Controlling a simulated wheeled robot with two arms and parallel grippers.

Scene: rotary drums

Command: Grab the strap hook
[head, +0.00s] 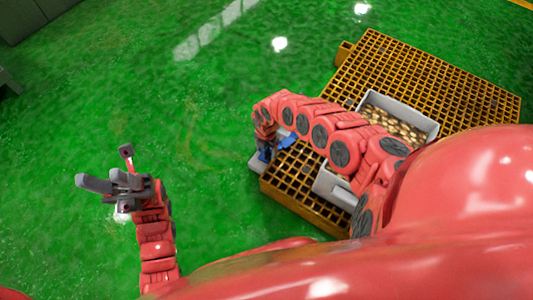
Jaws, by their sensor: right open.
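I cannot make out a strap hook for certain. A small blue piece (288,141) shows beside the end of my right arm, at the left corner of the yellow grating; it may be part of a strap. My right gripper (265,146) points down at that corner, close to the blue piece. It is open, but its fingertips are small and partly hidden, and I cannot tell whether they touch anything. My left gripper (103,180) is over the green floor at the left, its grey fingers apart with nothing seen between them.
The yellow grating platform (450,85) carries a grey bin (425,125) of brownish-gold pieces and a second pale container (335,187), partly behind my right arm. A grey object (257,164) is at the platform's left corner. The green floor is clear on the left.

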